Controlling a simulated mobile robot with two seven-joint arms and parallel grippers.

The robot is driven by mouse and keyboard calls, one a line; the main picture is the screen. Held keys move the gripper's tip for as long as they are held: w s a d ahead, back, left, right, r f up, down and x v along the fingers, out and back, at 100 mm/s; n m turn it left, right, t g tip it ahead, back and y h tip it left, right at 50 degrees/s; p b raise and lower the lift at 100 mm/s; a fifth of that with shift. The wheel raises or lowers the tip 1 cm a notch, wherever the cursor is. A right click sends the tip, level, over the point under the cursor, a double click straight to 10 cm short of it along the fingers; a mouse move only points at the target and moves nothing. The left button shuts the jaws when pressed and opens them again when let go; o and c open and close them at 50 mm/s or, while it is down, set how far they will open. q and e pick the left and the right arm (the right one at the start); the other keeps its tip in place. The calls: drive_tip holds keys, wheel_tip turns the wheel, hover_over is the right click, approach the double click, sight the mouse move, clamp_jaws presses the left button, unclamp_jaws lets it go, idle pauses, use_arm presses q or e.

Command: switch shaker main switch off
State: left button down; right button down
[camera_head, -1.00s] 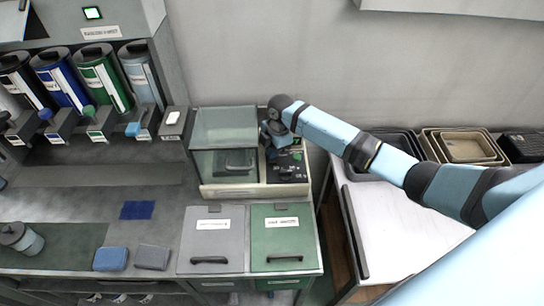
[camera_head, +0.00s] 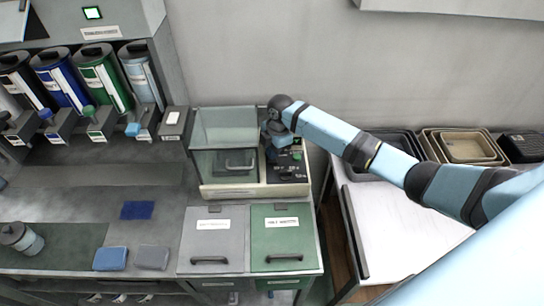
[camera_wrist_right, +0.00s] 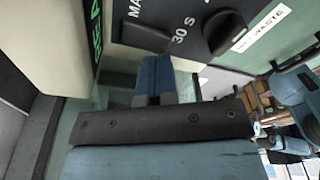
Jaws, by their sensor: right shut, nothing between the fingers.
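The shaker (camera_head: 205,190) stands against the back wall, with a clear-walled box (camera_head: 222,130) on its left part and a dark control panel (camera_head: 291,173) on its right. My right gripper (camera_head: 277,141) is over the panel's back part, its fingertips hard to make out there. In the right wrist view its blue fingers (camera_wrist_right: 154,80) are shut and empty, close to a dark switch (camera_wrist_right: 145,35) beside lettering starting "MA". Whether they touch it I cannot tell. A second dark switch (camera_wrist_right: 225,31) sits near "30 S". My left gripper is not in view.
A grey lid (camera_head: 210,240) and a green lid (camera_head: 282,238) lie in front of the shaker. A row of coloured canisters (camera_head: 100,80) stands at the left. Trays (camera_head: 465,148) sit on the white table (camera_head: 400,220) at the right.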

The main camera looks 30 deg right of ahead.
drive_tip(key=shift+f, duration=0.25)
idle(0.4)
drive_tip(key=shift+f, duration=0.2)
drive_tip(key=shift+f+b, duration=0.15)
drive_tip(key=shift+b, duration=0.15)
drive_tip(key=shift+f, duration=0.35)
drive_tip(key=shift+f, duration=0.15)
